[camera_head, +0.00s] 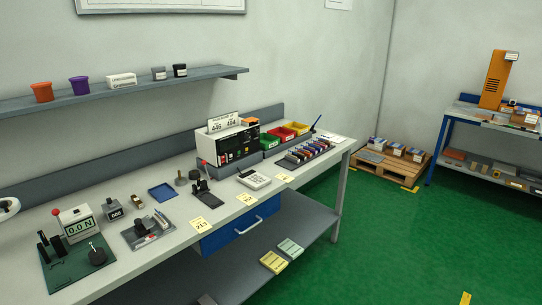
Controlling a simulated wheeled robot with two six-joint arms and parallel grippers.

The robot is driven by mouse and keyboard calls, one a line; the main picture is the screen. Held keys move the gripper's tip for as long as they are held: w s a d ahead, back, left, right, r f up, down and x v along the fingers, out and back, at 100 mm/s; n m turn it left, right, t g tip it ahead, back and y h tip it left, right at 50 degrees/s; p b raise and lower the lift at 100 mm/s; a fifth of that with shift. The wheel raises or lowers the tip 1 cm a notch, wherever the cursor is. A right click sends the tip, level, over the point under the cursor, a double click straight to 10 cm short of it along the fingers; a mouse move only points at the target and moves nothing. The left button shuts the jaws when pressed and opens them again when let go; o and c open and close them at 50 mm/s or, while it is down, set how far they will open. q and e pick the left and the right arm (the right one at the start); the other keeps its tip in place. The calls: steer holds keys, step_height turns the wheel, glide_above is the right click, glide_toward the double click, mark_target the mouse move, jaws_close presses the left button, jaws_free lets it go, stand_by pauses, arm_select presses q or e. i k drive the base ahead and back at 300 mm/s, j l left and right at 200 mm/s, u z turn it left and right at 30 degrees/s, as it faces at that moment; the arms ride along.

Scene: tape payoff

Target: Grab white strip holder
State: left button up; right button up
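A white rounded piece with a dark opening (8,208) is cut off by the left edge, at the back of the workbench (105,189); I cannot tell whether it is the white strip holder. No other thing is clearly a white strip holder from here. A dark device with an upright arm (200,190) stands near the middle of the bench. A small device on a grey plate (146,232) lies left of it. Neither of my grippers is in view.
A force gauge reading 0.0 N (78,225) stands on a green plate at the bench's left. A white-and-black box unit (231,145), a calculator-like device (254,179), colored bins (283,134) and a rack of spools (307,152) stand rightward.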

mark_target(158, 218)
steer(key=i+j+u, duration=0.25)
steer(key=i, duration=0.25)
steer(key=i+u, duration=0.2)
steer(key=i, duration=0.25)
